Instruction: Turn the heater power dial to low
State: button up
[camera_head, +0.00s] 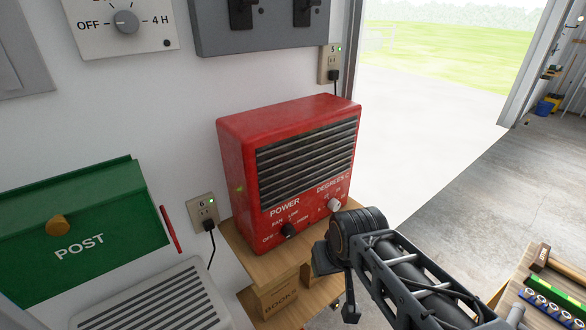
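The red heater (238,165) stands on a small wooden stand against the white wall. Its black power dial (288,231) sits low on the front, below the word POWER, ringed by the labels OFF, FAN, LOW and HIGH. The dial's pointer is too small to read for certain. A pale temperature dial (334,205) sits to its right, under DEGREES C. My gripper (335,284) is in front of the heater, right of and below the power dial and apart from it. Its two dark fingers stand apart, with nothing seen between them.
A wooden stand (244,247) bears the heater. A green POST box (90,235) and a pale vented unit (150,300) are at left. A wall timer dial (126,22) is above. A bench with tools (540,295) is at lower right. An open doorway lies behind.

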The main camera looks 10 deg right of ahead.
aim_at(288, 231)
jog(key=z, duration=1.15)
jog(key=k, duration=0.85)
jog(key=u, duration=1.35)
jog(key=i, duration=0.45)
jog(key=z, duration=0.2)
